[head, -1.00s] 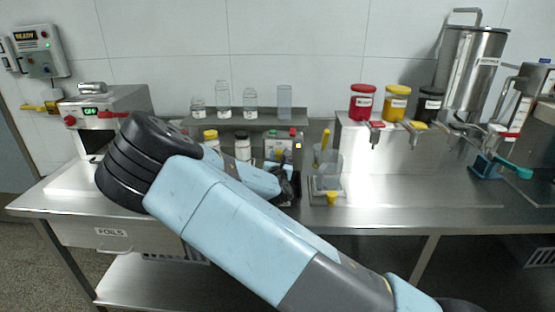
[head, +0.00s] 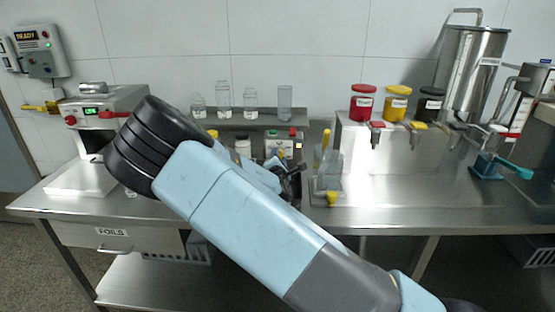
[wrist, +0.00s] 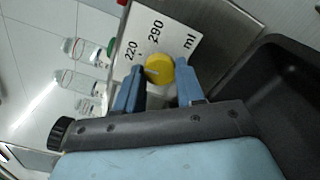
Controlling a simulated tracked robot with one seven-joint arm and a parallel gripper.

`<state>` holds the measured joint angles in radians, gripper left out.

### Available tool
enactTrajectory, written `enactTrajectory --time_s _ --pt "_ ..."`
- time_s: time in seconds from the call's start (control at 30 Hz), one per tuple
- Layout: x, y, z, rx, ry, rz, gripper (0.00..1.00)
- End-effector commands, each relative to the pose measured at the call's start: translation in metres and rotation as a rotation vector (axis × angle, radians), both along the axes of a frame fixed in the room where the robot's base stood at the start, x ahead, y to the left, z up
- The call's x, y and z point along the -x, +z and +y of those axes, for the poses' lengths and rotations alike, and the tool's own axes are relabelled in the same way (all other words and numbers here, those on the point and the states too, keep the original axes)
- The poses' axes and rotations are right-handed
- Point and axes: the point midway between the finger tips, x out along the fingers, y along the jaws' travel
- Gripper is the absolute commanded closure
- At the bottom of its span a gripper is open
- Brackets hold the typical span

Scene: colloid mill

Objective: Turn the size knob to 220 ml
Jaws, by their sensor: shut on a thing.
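The yellow size knob (wrist: 158,68) sits on a white plate (wrist: 160,32) printed "220", "290" and "ml" in the wrist view. A pale mark shows on the knob's face; I cannot read exactly which number it points to. My gripper (wrist: 161,75) has its two blue fingers on either side of the knob and is shut on it. In the head view my gripper (head: 290,180) is at the small machine (head: 281,145) with green and red buttons on top. There my arm hides the knob.
Glass jars (head: 222,97) stand on the shelf behind. A black tray (wrist: 275,95) lies right of the knob in the wrist view. A clear container (head: 328,172) with yellow tools is just right of my gripper. Red, yellow and black pots (head: 397,103) stand farther right.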

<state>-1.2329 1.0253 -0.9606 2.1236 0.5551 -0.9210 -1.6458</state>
Motion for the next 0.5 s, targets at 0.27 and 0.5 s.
enactTrajectory --time_s 0.27,0.5 --pt "0.0006 -0.0019 -0.0023 -0.065 -0.004 0.002 0.93" --pt "0.0007 -0.0024 -0.0030 -0.073 -0.006 0.003 0.93"
